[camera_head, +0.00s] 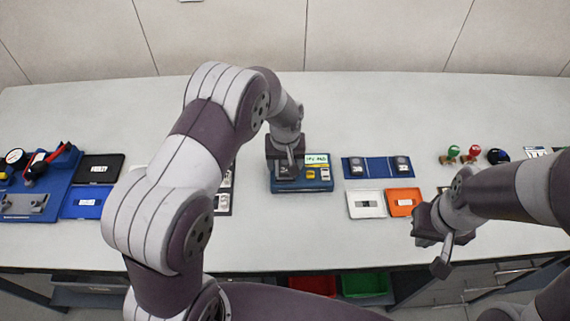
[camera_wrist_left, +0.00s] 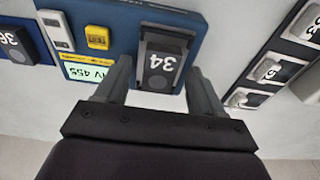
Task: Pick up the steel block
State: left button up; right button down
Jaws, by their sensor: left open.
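A dark grey block marked 34 (camera_wrist_left: 165,60) sits on a blue unit (camera_wrist_left: 120,22) in the left wrist view; I take it as the steel block. My left gripper (camera_wrist_left: 159,68) is open, with one finger on each side of this block. Whether the fingers touch it cannot be told. In the head view my left gripper (camera_head: 285,162) is over the left part of the blue unit (camera_head: 302,186) and hides part of the block there. My right gripper (camera_head: 434,246) is over the front of the table at the right, away from the unit; its jaw gap is unclear.
The unit also bears a yellow part (camera_wrist_left: 97,37) and an HV 455 label (camera_wrist_left: 88,76). A dark plate with several numbered silver pieces (camera_wrist_left: 268,70) lies beside it. A blue tray (camera_head: 362,175), a white tray (camera_head: 366,211) and an orange tray (camera_head: 403,209) lie right of it.

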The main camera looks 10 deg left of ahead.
pick_arm(q)
jog(key=shift+r, duration=0.1)
grip_shut()
